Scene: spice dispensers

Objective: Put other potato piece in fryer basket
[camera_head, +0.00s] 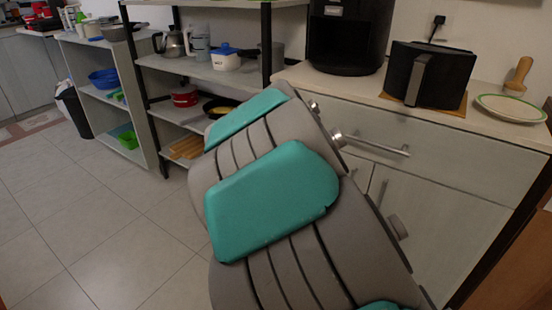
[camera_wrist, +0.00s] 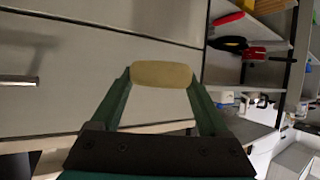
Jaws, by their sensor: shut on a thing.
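In the wrist view my gripper (camera_wrist: 162,88) is shut on a pale tan potato piece (camera_wrist: 162,73), held crosswise between the fingertips. In the head view my own grey and teal arm fills the middle, and the gripper and potato piece are hidden. The black fryer basket (camera_head: 452,78), with its handle facing forward, stands on a wooden board on the counter at the right. Its inside cannot be made out. The black fryer body (camera_head: 345,40) stands to its left.
A green-rimmed plate (camera_head: 512,108) lies right of the basket, with a wooden utensil (camera_head: 519,73) behind it. The counter cabinet (camera_head: 450,165) has protruding handles. Shelves (camera_head: 215,72) at the left hold pots and a kettle (camera_head: 172,43). The tiled floor (camera_head: 90,220) at left is clear.

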